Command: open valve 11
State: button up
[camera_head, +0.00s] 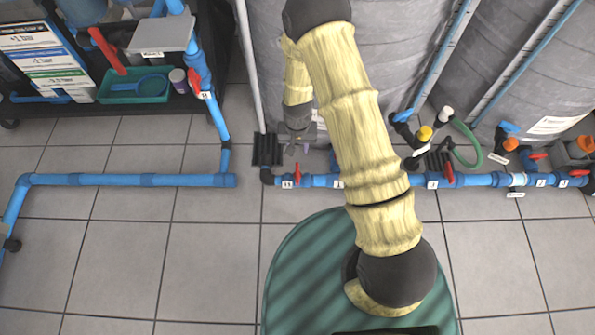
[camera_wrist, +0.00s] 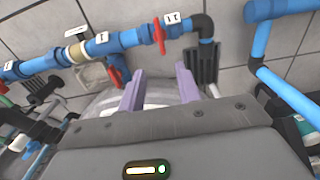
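Valve 11 has a red handle (camera_head: 298,172) on the blue pipe near its left end, beside a white label reading 11 (camera_head: 288,184). In the wrist view the red handle (camera_wrist: 158,36) stands crosswise to the pipe, next to the 11 label (camera_wrist: 172,18). My gripper (camera_head: 295,148) is above and just behind the pipe in the head view, close to the handle. In the wrist view my gripper (camera_wrist: 160,80) shows two purple fingers spread apart, with nothing held between them. The handle lies beyond the fingertips, apart from them.
A second red handle (camera_wrist: 115,76) hangs on a branch below the pipe. A black elbow (camera_head: 267,177) ends the pipe, and a separate blue pipe (camera_head: 130,180) runs left. Grey tanks (camera_head: 400,40) stand behind. Tiled floor (camera_head: 200,250) is clear at front left.

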aim_at(298, 172)
notch_tip(298, 172, down, 17)
jog(key=b, duration=0.9)
jog(key=shift+f, duration=0.2)
grip_shut()
